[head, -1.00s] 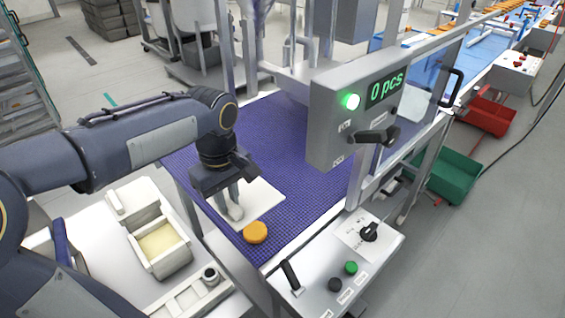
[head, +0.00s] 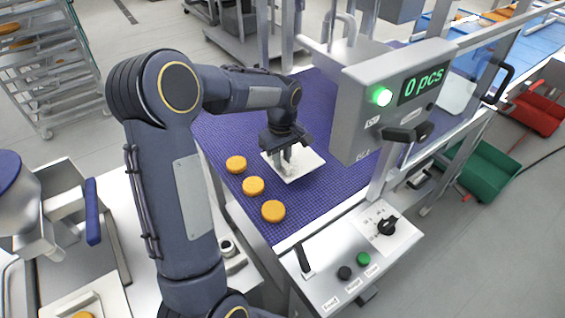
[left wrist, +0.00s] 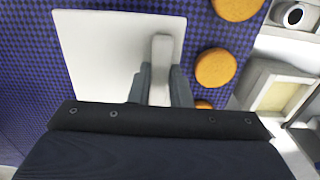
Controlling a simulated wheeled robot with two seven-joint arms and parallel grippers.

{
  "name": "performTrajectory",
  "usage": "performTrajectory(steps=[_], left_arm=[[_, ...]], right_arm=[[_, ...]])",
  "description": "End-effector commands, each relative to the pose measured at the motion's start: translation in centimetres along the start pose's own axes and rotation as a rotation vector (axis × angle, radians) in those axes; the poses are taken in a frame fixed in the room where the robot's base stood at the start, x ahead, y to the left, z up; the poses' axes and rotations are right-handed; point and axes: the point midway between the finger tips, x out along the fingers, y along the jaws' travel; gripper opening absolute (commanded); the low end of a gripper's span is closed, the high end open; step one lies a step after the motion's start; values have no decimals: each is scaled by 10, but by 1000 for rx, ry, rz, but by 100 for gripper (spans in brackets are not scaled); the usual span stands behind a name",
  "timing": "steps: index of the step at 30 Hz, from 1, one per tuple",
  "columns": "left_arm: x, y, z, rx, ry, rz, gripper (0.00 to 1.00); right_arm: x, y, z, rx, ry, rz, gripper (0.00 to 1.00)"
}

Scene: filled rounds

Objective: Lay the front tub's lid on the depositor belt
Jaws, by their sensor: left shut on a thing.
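The lid is a flat white square plate (head: 309,164) with a pale upright grip. My left gripper (head: 287,160) is shut on that grip, pointing down. The lid is level over the blue depositor belt (head: 225,128), on it or very close above; I cannot tell which. The left wrist view shows the lid (left wrist: 95,50) with the grip between my fingers (left wrist: 158,85). An open cream tub (left wrist: 258,82) with pale yellow contents shows at the right there; in the head view my arm hides it. My right gripper is not in view.
Three orange rounds (head: 253,186) lie along the belt's left edge, beside the lid. The grey display housing (head: 360,115) stands right of the lid. A control panel (head: 345,262) is in front. The belt behind the lid is clear.

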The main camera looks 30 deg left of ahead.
Motion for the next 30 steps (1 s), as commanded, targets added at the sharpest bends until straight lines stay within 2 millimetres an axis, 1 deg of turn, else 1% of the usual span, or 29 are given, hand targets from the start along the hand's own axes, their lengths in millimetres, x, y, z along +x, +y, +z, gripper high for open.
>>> performTrajectory(steps=[4, 6, 10, 12, 18, 23, 24, 28, 30], left_arm=[[10, 6, -6, -1, -2, -1, 0], [21, 6, -6, 0, -2, -3, 0], [37, 5, -6, 1, -1, -2, 0], [40, 6, -6, 1, 0, 1, 0], [40, 6, -6, 0, 0, 2, 0], [45, 6, -5, 1, 0, 1, 0], [43, 6, -5, 0, 0, 1, 23], [43, 6, -5, 0, 0, 1, 39], [43, 6, -5, 0, 0, 1, 39]], right_arm=[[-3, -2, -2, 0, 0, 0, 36], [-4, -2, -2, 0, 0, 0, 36], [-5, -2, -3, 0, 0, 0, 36], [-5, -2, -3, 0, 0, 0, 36], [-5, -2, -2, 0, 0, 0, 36], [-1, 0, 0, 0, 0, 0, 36], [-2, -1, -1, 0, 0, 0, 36], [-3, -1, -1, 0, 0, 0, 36], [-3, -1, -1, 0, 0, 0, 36]])
